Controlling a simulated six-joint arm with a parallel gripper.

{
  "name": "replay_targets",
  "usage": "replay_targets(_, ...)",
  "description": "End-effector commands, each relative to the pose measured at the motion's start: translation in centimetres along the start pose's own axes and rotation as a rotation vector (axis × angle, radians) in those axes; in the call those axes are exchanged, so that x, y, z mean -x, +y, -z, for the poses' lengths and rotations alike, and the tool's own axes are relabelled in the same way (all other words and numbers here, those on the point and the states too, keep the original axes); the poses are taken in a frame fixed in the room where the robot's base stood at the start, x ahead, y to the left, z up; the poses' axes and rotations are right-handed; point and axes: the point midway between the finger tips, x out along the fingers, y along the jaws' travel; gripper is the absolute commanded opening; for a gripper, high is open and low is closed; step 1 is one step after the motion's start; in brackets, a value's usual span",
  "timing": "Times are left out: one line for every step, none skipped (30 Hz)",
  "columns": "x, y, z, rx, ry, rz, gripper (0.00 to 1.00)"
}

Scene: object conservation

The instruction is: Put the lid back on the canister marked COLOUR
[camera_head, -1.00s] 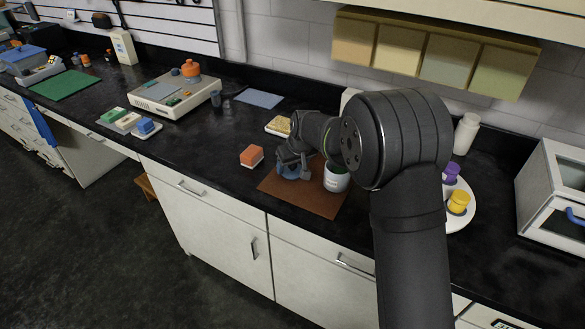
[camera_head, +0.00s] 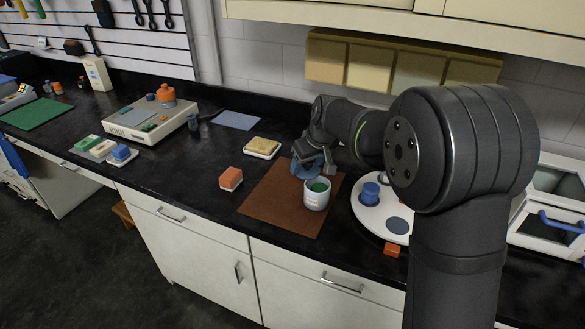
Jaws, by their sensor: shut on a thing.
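My gripper (camera_head: 314,160) is shut on a blue round lid (camera_head: 301,172), just behind and left of the white canister. The lid looks tilted, and the fingers hide part of it. The canister (camera_head: 316,201) stands upright and open on the brown mat (camera_head: 272,205), with green contents showing inside. Its marking is too small to read. Whether the lid is clear of the mat or touches the canister's rim cannot be told.
A white round tray (camera_head: 375,217) with a blue jar (camera_head: 370,192) stands right of the mat. A red-orange block (camera_head: 230,178) lies left of the mat and a small orange one (camera_head: 391,249) by the tray. A yellow-topped dish (camera_head: 262,147) is behind. My arm hides the tray's right side.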

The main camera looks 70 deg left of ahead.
Motion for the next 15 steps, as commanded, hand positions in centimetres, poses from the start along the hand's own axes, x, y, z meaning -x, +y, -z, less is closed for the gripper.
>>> replay_targets(0.6,0.4,-0.1,-0.003,0.002,-0.002,0.43)
replay_targets(1.0,0.6,-0.2,-0.006,0.002,-0.004,0.43)
replay_targets(1.6,0.9,-0.3,-0.013,0.002,-0.006,0.43)
replay_targets(2.1,1.1,-0.4,-0.021,0.003,-0.009,0.43)
replay_targets(2.7,1.4,-0.5,-0.029,0.004,-0.013,0.43)
replay_targets(3.5,1.6,-0.6,-0.041,0.004,-0.018,0.43)
replay_targets(4.0,1.8,-0.7,-0.049,0.003,-0.021,0.43)
replay_targets(4.3,2.0,-0.8,-0.056,0.003,-0.024,0.43)
replay_targets(4.6,2.0,-0.9,-0.062,0.002,-0.026,0.43)
replay_targets(4.6,2.1,-0.9,-0.064,0.001,-0.026,0.43)
replay_targets(4.4,2.1,-1.0,-0.065,0.0,-0.026,0.43)
replay_targets(4.2,2.0,-1.1,-0.065,-0.001,-0.026,0.43)
replay_targets(4.0,2.0,-1.2,-0.065,-0.001,-0.025,0.43)
replay_targets(3.8,2.0,-1.2,-0.065,-0.001,-0.026,0.43)
replay_targets(3.5,2.0,-1.4,-0.065,0.0,-0.026,0.43)
